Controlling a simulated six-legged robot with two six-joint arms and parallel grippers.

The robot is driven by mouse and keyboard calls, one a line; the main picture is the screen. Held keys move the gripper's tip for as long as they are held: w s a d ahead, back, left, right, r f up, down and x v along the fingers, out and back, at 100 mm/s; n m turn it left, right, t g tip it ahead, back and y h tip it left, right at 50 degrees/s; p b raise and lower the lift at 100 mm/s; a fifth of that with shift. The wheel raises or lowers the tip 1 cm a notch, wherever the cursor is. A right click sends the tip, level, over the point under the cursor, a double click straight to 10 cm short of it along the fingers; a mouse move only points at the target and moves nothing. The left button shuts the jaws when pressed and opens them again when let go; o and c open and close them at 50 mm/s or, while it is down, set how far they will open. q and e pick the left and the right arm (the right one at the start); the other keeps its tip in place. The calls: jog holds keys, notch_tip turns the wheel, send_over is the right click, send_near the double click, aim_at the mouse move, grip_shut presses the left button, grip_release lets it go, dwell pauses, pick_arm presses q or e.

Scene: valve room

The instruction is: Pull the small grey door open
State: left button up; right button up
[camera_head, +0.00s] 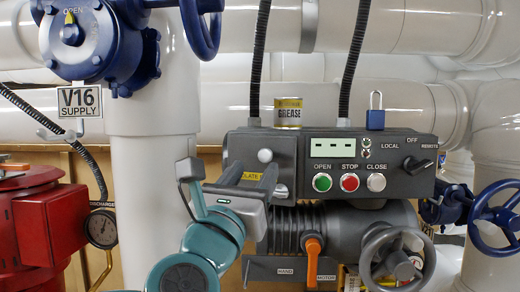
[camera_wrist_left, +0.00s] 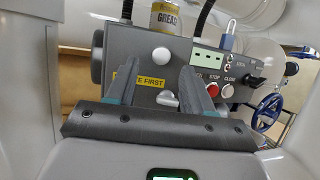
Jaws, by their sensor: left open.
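The small grey door appears to be the dark grey front panel (camera_head: 264,154) at the left end of the actuator box, with a round pale knob (camera_head: 265,155). In the left wrist view the panel (camera_wrist_left: 148,62) carries a yellow label (camera_wrist_left: 137,80) and the knob (camera_wrist_left: 162,53); a pale grey lever (camera_wrist_left: 167,97) shows below. The panel looks closed. My left gripper (camera_head: 252,174) is in front of its lower part and hides some of the label. In the left wrist view its open fingers (camera_wrist_left: 159,70) stand either side of the knob, with nothing held. Contact cannot be told.
Green, red and white buttons (camera_head: 349,182) sit right of the panel. A grease can (camera_head: 288,112) and blue padlock (camera_head: 375,112) are on top. A grey handwheel (camera_head: 397,257) is below right, an orange lever (camera_head: 313,258) below. A white pipe (camera_head: 150,200) and red equipment (camera_head: 45,230) stand left.

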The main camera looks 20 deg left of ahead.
aim_at(264, 158)
pick_arm(q)
jog(key=p+x, duration=0.1)
jog(key=x, duration=0.3)
jog(key=shift+w, duration=0.1)
grip_shut()
